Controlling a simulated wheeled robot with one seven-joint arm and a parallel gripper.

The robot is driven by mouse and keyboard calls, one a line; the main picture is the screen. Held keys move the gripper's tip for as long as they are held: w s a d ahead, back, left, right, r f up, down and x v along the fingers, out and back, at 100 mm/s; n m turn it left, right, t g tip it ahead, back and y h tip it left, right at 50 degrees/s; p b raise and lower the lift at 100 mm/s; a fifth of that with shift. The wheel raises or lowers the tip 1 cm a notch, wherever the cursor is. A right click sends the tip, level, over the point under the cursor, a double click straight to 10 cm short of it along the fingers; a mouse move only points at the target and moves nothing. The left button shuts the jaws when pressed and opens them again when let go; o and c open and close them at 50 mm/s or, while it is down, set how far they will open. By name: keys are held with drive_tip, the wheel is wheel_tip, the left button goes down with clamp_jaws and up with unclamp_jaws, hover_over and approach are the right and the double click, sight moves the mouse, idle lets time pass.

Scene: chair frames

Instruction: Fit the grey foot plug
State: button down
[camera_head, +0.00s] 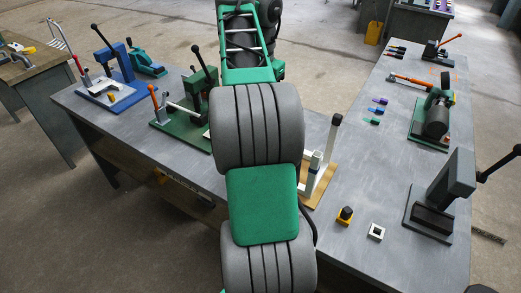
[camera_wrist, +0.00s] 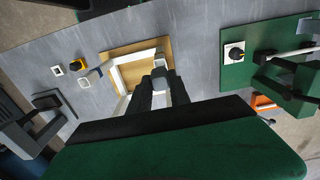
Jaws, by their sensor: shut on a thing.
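My gripper (camera_wrist: 160,88) shows in the wrist view with its dark fingers close together over the chair frame. It is shut on a small grey piece (camera_wrist: 160,84), which I take to be the grey foot plug; the fingers hide most of it. The pale chair frame (camera_wrist: 122,72) lies on a tan wooden board (camera_wrist: 108,55), with tubes standing up from it. In the head view the frame (camera_head: 334,134) shows just right of my arm, which hides my gripper and the plug there. I cannot tell whether the plug touches a tube.
A yellow-and-black knob (camera_head: 345,214) and a white square piece (camera_head: 377,231) sit right of the board. A dark press (camera_head: 440,195) stands farther right. Small coloured pieces (camera_head: 377,111) lie behind. A green lever fixture (camera_head: 185,118) stands left. Bare grey bench (camera_head: 350,185) lies between.

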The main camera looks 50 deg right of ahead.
drive_tip(key=shift+f+b, duration=1.55)
drive_tip(key=shift+f, duration=0.05)
drive_tip(key=shift+f, duration=0.15)
drive_tip(key=shift+f+b, duration=1)
drive_tip(key=shift+b, duration=0.2)
drive_tip(key=shift+f, duration=0.1)
drive_tip(key=c, duration=1.1)
unclamp_jaws()
wheel_tip(320, 180, up, 8)
drive_tip(key=p, duration=0.7)
drive_tip(key=shift+f, duration=0.1)
